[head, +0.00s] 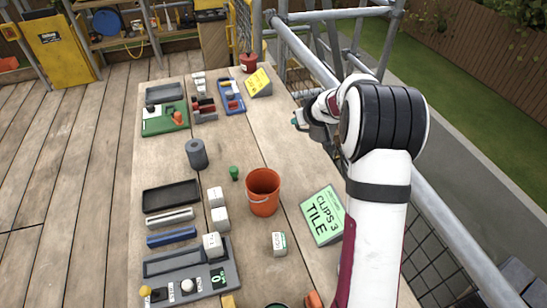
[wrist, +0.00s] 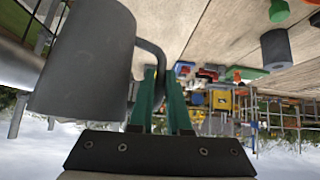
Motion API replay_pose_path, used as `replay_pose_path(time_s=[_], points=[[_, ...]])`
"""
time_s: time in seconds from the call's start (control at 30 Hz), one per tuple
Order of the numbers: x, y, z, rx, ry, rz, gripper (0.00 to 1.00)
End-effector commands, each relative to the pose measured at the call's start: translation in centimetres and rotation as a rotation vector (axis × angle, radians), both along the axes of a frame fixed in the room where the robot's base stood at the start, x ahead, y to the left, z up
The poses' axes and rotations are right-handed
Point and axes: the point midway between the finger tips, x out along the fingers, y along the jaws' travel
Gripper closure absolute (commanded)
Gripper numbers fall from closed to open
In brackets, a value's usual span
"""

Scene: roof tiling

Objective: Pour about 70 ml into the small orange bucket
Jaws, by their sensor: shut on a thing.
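The small orange bucket (head: 263,194) stands upright on the wooden table in the head view, with a thin handle at its side; no contents can be made out inside it. My gripper (head: 298,119) is above the right side of the table, beyond the bucket and to its right. In the wrist view my gripper (wrist: 160,95) has its green fingers shut on the handle of a dark grey jug (wrist: 82,62). The jug hangs at the left of that view, which shows the sky at the bottom. Its contents are hidden, and my arm hides most of it in the head view.
A grey cylinder (head: 197,153) and a green object (head: 234,173) stand left of the bucket. A green sign (head: 322,215) and a white block (head: 279,242) are near it. Trays and tools line the left side. A metal scaffold rail (head: 305,55) runs along the right.

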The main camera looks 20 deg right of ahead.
Motion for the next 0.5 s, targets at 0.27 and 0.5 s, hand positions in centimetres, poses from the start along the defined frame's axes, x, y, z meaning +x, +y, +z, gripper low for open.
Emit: replay_pose_path(time_s=[0.27,0.5], points=[[0.0,-0.1,3.1,-0.002,-0.002,-0.001,1.00],[-0.3,1.9,3.5,0.000,0.003,0.038,1.00]])
